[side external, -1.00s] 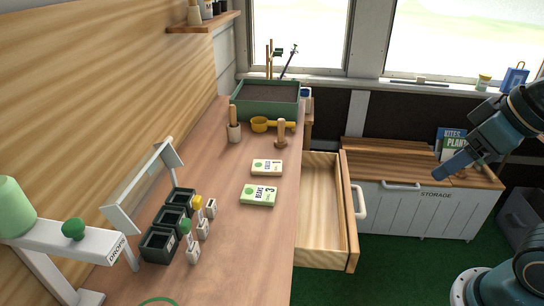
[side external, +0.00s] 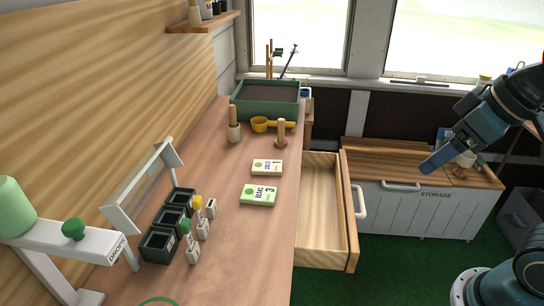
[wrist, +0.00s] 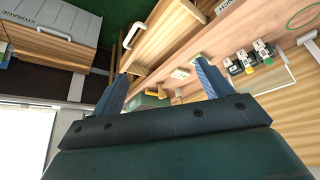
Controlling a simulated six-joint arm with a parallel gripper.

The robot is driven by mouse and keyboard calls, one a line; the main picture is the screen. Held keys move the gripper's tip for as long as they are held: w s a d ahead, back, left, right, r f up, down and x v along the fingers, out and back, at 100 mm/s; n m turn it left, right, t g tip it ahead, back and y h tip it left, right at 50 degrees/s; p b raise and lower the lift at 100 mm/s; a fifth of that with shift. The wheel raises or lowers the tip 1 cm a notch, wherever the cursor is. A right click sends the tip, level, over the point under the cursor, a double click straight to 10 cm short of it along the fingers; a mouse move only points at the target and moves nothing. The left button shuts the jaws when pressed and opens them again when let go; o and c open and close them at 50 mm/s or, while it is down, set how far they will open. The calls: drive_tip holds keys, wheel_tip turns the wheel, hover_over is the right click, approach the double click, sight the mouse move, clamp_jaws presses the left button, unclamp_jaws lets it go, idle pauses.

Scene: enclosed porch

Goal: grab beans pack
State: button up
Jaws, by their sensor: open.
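The beans pack (side external: 258,196), a flat green-and-white packet marked 3, lies on the wooden bench near its right edge. A similar smaller packet marked 1 (side external: 267,167) lies just behind it. My gripper (side external: 432,165) is to the right in the side view, raised and well apart from both packets, beyond the open drawer. In the wrist view my gripper (wrist: 160,87) shows its two fingers spread with nothing between them touching. There the beans pack (wrist: 197,58) appears small, beside the right finger's tip, which may partly cover it.
An open, empty drawer (side external: 321,210) juts out below the bench's right edge. A yellow scoop (side external: 262,124), wooden-handled tools and a green planter (side external: 265,112) stand behind the packets. Dark pots (side external: 160,243) and markers stand front left. A storage chest (side external: 415,208) is at the right.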

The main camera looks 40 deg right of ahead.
drive_tip(key=w+a+f+n+g+y, duration=0.1)
drive_tip(key=w+a+n, duration=0.15)
drive_tip(key=w, duration=0.55)
drive_tip(key=w+a+n+y, duration=0.1)
drive_tip(key=w+a+n, duration=0.15)
drive_tip(key=w, duration=0.55)
drive_tip(key=w+a+f+n, duration=0.1)
drive_tip(key=w+a+f, duration=0.1)
drive_tip(key=w+f, duration=0.2)
drive_tip(key=w+a+f+n+g, duration=0.1)
drive_tip(key=w+a+f+n, duration=0.1)
drive_tip(key=w, duration=0.5)
wheel_tip(320, 180, down, 2)
drive_tip(key=shift+w+a+f+y, duration=0.1)
drive_tip(key=shift+w+a+y, duration=0.25)
drive_tip(key=shift+a, duration=0.45)
hover_over(259, 193)
drive_tip(key=s+d, duration=0.2)
drive_tip(key=shift+d+f, duration=0.1)
drive_tip(key=shift+f, duration=3.8)
drive_tip(key=shift+f, duration=0.1)
drive_tip(key=shift+x, duration=2.5)
